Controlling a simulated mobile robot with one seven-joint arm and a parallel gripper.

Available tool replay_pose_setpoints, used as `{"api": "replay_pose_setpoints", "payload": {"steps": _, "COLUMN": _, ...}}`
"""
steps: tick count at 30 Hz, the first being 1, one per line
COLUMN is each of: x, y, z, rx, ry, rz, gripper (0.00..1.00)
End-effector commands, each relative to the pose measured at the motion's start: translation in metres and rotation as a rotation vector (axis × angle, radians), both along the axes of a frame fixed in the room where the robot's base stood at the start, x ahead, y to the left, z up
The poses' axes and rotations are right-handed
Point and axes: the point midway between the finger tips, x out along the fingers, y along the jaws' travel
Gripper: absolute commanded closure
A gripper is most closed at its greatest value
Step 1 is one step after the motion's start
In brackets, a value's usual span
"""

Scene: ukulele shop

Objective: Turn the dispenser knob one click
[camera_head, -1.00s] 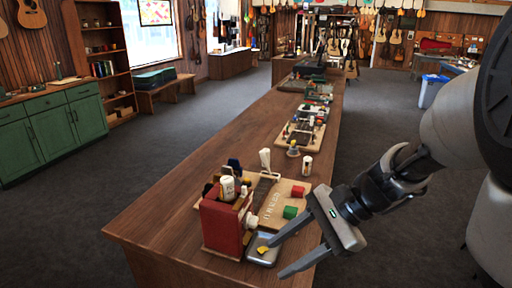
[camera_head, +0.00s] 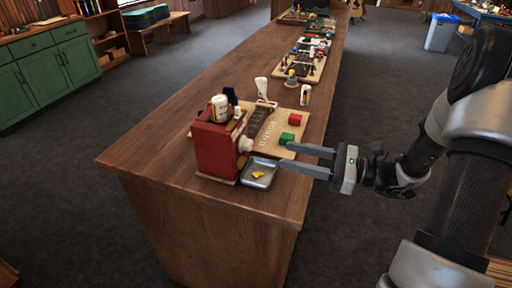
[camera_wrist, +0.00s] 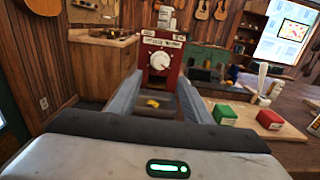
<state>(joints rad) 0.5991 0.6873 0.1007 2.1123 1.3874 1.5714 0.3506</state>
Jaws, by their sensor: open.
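The red dispenser (camera_head: 214,150) stands near the front end of the long wooden counter. Its white knob (camera_head: 245,145) faces my gripper and shows as a round dial (camera_wrist: 160,61) in the wrist view. A grey tray (camera_head: 258,173) with a small yellow piece (camera_head: 258,175) lies at the dispenser's foot. My gripper (camera_head: 305,161) is open and empty, to the right of the dispenser. Its fingers point left toward the dispenser. In the wrist view the knob appears beyond and between the two fingers, apart from both.
A wooden board (camera_head: 270,139) with a green block (camera_head: 287,138) and a red block (camera_head: 295,119) lies behind the tray. A white bottle (camera_head: 220,108) stands on the dispenser's top. Another bottle (camera_head: 305,95) stands behind the blocks. More boards line the counter farther back.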

Motion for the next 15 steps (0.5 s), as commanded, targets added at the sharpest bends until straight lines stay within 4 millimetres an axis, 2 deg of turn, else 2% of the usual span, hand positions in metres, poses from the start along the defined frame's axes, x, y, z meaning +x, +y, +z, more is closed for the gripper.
{"api": "replay_pose_setpoints", "payload": {"steps": 3, "x": 0.008, "y": 0.027, "z": 0.0, "rx": 0.0, "ry": 0.0, "rz": 0.004, "gripper": 0.55}}
{"api": "replay_pose_setpoints", "payload": {"steps": 9, "x": 0.023, "y": 0.066, "z": 0.0, "rx": -0.001, "ry": -0.001, "rz": 0.004, "gripper": 0.55}}
{"api": "replay_pose_setpoints", "payload": {"steps": 15, "x": 0.032, "y": 0.091, "z": 0.0, "rx": -0.002, "ry": 0.0, "rz": 0.002, "gripper": 0.55}}
